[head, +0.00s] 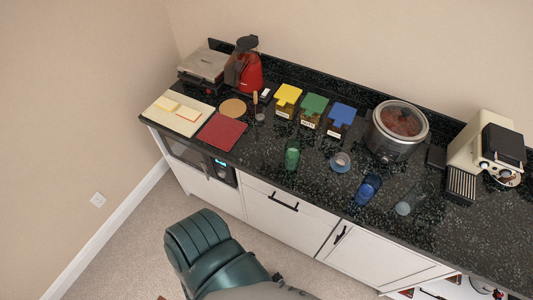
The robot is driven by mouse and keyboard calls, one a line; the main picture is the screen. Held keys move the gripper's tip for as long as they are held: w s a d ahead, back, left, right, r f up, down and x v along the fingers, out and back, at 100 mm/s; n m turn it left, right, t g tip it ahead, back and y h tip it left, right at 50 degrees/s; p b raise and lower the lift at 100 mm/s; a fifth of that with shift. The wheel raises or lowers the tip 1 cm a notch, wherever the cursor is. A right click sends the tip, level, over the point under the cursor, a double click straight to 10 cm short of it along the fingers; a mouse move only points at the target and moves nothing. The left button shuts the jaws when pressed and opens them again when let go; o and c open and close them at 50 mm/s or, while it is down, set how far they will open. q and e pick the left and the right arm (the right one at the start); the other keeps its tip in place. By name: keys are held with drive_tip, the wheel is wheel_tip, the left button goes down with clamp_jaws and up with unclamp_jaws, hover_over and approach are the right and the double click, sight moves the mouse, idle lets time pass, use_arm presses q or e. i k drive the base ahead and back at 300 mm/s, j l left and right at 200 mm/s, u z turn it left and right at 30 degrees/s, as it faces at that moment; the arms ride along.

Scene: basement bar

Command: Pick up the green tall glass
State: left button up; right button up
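The green tall glass (292,155) stands on the dark speckled counter (250,150), near its front edge and left of the counter's middle. It is see-through, looks empty, and nothing covers it. No gripper of mine can be made out in the head view, so neither is near the glass.
Beside the glass are a small cup (342,159) and a blue glass (369,188). Behind it stand yellow (288,94), green (314,104) and blue-lidded (341,114) containers. A red mat (221,131) lies left. A teal ribbed padded seat (205,250) stands on the floor before the cabinets.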

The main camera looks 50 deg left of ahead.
sight(293, 147)
drive_tip(key=u, duration=1.35)
